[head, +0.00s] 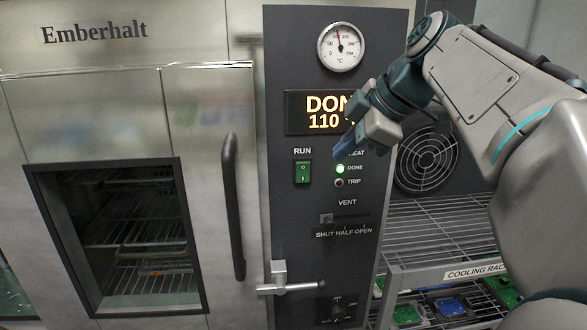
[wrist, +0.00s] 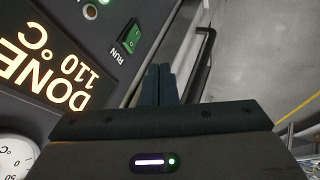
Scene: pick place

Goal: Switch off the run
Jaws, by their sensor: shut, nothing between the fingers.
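The RUN switch is a green rocker (head: 303,172) on the dark control panel (head: 285,220) of the oven; it also shows in the wrist view (wrist: 132,38). The display (head: 318,112) reads DONE and 110, and the DONE lamp (head: 340,169) glows green. My gripper (head: 338,153) is shut and empty in front of the panel, to the right of the switch and a little above it in the head view. In the wrist view its closed fingers (wrist: 158,84) point toward the panel side, apart from the switch. My arm covers part of the display and the HEAT label.
The oven door has a black vertical handle (head: 233,205) left of the panel and a metal latch lever (head: 290,287) below. A vent slider (head: 327,219) and a dial thermometer (head: 341,47) are on the panel. A cooling rack (head: 440,265) stands at the right.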

